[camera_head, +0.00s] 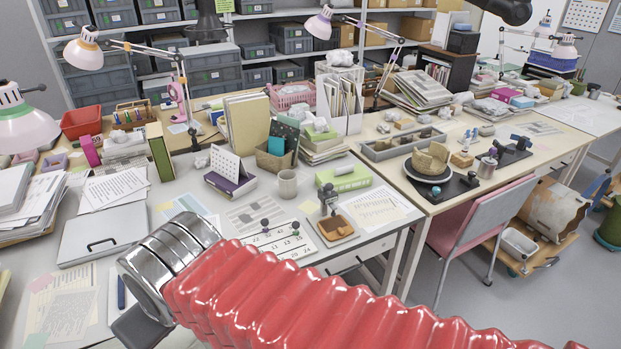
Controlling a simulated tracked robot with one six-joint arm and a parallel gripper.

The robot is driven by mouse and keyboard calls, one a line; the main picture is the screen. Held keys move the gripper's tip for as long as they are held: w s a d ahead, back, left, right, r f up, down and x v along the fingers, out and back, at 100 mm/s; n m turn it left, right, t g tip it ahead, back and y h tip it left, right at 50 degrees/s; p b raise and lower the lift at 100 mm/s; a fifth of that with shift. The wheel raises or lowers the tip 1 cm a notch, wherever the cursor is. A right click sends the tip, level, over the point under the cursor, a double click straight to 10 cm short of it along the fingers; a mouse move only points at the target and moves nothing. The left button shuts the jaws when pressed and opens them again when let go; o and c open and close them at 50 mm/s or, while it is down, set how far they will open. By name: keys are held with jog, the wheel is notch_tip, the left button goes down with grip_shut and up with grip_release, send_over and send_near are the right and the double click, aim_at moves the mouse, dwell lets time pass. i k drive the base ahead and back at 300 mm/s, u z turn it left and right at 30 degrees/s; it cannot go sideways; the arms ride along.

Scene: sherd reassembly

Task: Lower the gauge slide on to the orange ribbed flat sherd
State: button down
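My arm's red sleeve and metal cuff cross the bottom of the view, left of and nearer than the tray. My gripper's fingers are not visible.
A numbered white board (280,243) with small dark knobs lies left of the tray. A mug (288,184) and a green box (343,177) stand behind. On the right table, a partial pot (432,160) sits on a dark turntable. A pink chair (480,225) stands before it.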

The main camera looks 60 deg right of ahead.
aim_at(329, 197)
jog(key=u, duration=1.4)
jog(key=k, duration=1.1)
jog(key=z, duration=1.9)
